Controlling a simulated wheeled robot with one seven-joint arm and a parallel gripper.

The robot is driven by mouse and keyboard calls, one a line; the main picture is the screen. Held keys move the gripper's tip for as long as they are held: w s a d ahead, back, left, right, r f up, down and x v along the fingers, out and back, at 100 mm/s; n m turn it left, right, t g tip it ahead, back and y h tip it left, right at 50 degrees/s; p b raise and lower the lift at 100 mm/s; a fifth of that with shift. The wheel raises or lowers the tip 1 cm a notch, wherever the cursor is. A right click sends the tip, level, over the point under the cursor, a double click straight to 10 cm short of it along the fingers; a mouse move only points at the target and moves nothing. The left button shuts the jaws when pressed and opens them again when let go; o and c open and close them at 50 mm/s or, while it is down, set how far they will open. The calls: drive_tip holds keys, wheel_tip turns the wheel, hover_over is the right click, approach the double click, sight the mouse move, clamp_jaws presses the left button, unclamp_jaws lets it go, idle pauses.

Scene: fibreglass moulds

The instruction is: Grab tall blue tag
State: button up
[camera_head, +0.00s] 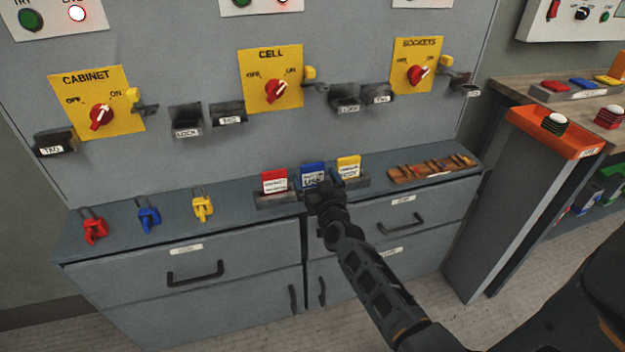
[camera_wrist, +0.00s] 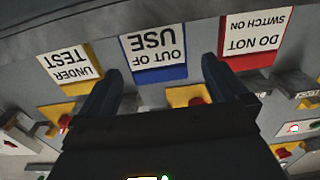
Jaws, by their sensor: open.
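The blue tag (camera_head: 312,171) stands upright in a dark holder (camera_head: 277,199) on the grey cabinet top, between a red tag (camera_head: 274,181) and a yellow tag (camera_head: 348,166). In the wrist view the blue tag (camera_wrist: 155,52) reads OUT OF USE upside down. My gripper (camera_head: 322,188) is at the near side of the blue tag and hides its lower part in the head view. In the wrist view my gripper (camera_wrist: 160,70) is open, one finger on each side of the blue tag's width. I cannot tell whether the fingers reach around it.
In the wrist view, the red tag (camera_wrist: 250,38) is close to the right finger and the yellow tag (camera_wrist: 68,68) is left of the other finger. Red, blue and yellow padlocks (camera_head: 148,217) lie at left. A wooden rack (camera_head: 432,169) is at right. The switch panel (camera_head: 220,150) rises behind.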

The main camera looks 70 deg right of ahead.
sight(313, 172)
drive_tip(key=shift+b+x, duration=0.55)
drive_tip(key=shift+x, duration=1.4)
drive_tip(key=shift+s, duration=0.1)
drive_tip(key=shift+c, duration=0.4)
drive_tip(key=c, duration=0.9)
